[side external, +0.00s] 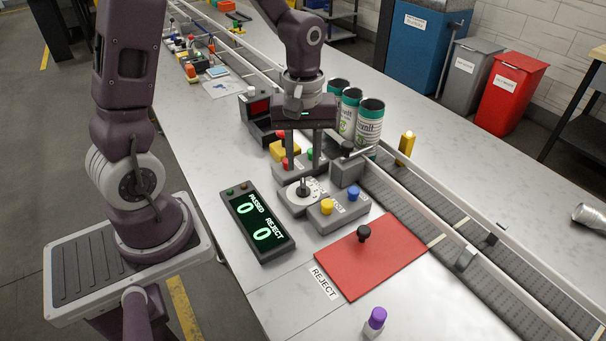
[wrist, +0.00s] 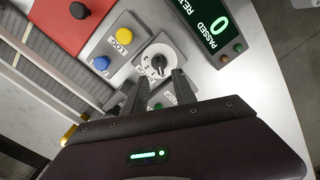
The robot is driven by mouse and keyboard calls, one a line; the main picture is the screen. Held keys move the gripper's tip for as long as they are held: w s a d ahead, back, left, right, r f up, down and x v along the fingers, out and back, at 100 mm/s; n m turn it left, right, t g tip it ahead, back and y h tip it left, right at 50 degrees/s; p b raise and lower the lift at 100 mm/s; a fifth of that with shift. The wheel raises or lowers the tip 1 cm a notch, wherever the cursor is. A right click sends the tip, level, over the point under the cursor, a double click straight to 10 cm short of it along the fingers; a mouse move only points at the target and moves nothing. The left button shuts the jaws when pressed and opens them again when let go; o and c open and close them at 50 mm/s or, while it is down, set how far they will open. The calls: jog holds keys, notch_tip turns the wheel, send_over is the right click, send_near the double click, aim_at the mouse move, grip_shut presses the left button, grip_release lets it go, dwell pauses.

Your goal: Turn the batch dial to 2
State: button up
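The batch dial (side external: 303,193) is a round white plate with a dark knob on a grey box. It also shows in the wrist view (wrist: 158,66), with small markings around the knob that are too small to read. I cannot tell which number it points to. My gripper (side external: 303,172) points down over the dial, its two fingers apart with nothing between them. In the wrist view the fingertips (wrist: 158,75) lie to either side of the knob's near side; contact is not visible.
A panel with a yellow button (side external: 327,206) and a blue button (side external: 353,193) sits beside the dial. A PASSED/REJECT display (side external: 258,225) stands to its left. A red reject mat (side external: 385,262) lies in front. Several cans (side external: 370,122) stand behind, near the conveyor (side external: 430,208).

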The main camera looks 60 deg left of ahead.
aim_at(304, 181)
notch_tip(304, 181, down, 5)
jog(key=shift+r, duration=0.1)
grip_shut()
dwell(0.4)
jog(key=m, duration=0.4)
jog(key=shift+w+d, duration=0.1)
jog(key=m, duration=0.3)
jog(key=shift+d+m, duration=0.1)
jog(key=shift+m, duration=0.3)
jog(key=m, duration=0.4)
jog(key=shift+d, duration=0.15)
jog(key=shift+d+m, duration=0.1)
jog(key=shift+m, duration=1.8)
